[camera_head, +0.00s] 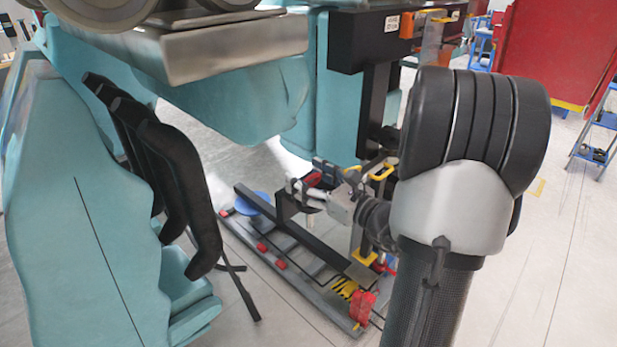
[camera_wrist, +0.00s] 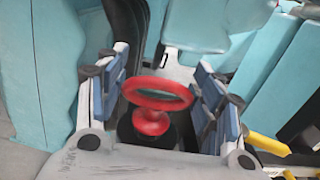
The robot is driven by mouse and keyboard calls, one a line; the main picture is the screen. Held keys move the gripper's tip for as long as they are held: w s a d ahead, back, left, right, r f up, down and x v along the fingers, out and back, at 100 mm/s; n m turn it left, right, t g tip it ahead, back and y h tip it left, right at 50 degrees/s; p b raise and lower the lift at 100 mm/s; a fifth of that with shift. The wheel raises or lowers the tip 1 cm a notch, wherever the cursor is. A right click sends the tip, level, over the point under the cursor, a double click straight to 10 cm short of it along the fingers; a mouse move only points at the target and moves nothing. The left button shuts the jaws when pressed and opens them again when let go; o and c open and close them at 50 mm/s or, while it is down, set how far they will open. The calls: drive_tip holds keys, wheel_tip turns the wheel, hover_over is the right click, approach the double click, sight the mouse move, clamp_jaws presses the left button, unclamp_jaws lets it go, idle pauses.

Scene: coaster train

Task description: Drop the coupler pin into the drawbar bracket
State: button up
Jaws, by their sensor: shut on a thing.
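The coupler pin, with a red ring handle (camera_wrist: 160,92) on a red stem and dark round base, sits between the blue finger pads of my gripper (camera_wrist: 154,100) in the wrist view. My gripper (camera_head: 314,181) is shut on it; a bit of its red (camera_head: 315,179) shows between the fingers in the head view. The pin's lower end is hidden in the wrist view and unclear in the head view. A black upright bracket-like frame (camera_head: 284,207) stands at a long dark bar (camera_head: 305,236), just left of and below my gripper. I cannot tell whether the pin touches it.
Teal coaster cars with black restraints (camera_head: 180,160) stand at the left, and a teal body (camera_head: 240,100) overhangs behind. A black post (camera_head: 374,110) with yellow fittings stands close right of the gripper. Red blocks (camera_head: 362,306) and a yellow-black striped piece (camera_head: 345,288) lie below. Open floor is at the right.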

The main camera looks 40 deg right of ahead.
drive_tip(key=shift+r, duration=0.1)
drive_tip(key=o, duration=1.4)
drive_tip(key=shift+o, duration=0.2)
drive_tip(key=shift+s, duration=0.1)
drive_tip(key=s, duration=1.1)
drive_tip(key=shift+s+d, duration=0.4)
drive_tip(key=shift+d, duration=0.05)
